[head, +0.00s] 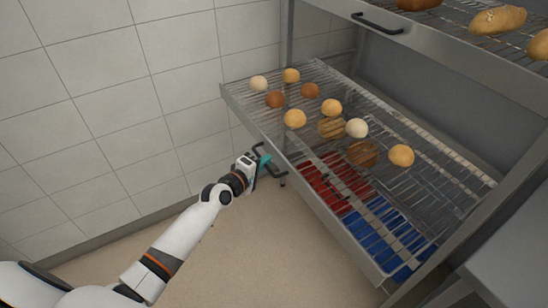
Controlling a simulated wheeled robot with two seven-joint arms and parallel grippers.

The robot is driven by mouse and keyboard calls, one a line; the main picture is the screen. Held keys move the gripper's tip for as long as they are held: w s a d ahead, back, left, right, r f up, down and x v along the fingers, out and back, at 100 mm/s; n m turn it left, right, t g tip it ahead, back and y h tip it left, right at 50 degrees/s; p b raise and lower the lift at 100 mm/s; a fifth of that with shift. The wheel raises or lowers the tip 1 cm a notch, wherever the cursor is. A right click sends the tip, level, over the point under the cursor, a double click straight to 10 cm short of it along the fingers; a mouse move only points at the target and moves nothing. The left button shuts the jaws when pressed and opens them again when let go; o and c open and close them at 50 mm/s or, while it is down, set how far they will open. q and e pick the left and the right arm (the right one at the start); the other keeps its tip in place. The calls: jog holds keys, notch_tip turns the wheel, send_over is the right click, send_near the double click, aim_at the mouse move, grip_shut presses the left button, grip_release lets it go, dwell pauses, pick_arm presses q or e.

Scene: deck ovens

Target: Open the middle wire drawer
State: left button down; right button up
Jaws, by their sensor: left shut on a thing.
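The middle wire drawer (300,190) is pulled out of the rack and slants across the picture. Its metal front faces the lower left, and several round rolls lie on its wires. My left gripper (263,162) is at the dark handle (272,172) on the drawer's front and is shut on it. The gripper hides part of the handle. My right gripper is not in view.
An upper wire drawer (450,52) with a dark handle (377,22) and bread loaves is above. Red items (330,183) and blue items (385,232) show through the wires. A tiled wall (110,90) stands at left; the floor (235,250) in front is clear.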

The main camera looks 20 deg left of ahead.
pick_arm(q)
jog(key=shift+s+a, duration=0.65)
jog(key=shift+s, duration=0.2)
jog(key=shift+s+a, duration=0.6)
jog(key=shift+s, duration=0.2)
jog(key=c, duration=1.5)
grip_release()
jog(key=v, duration=1.2)
jog(key=shift+f, duration=0.1)
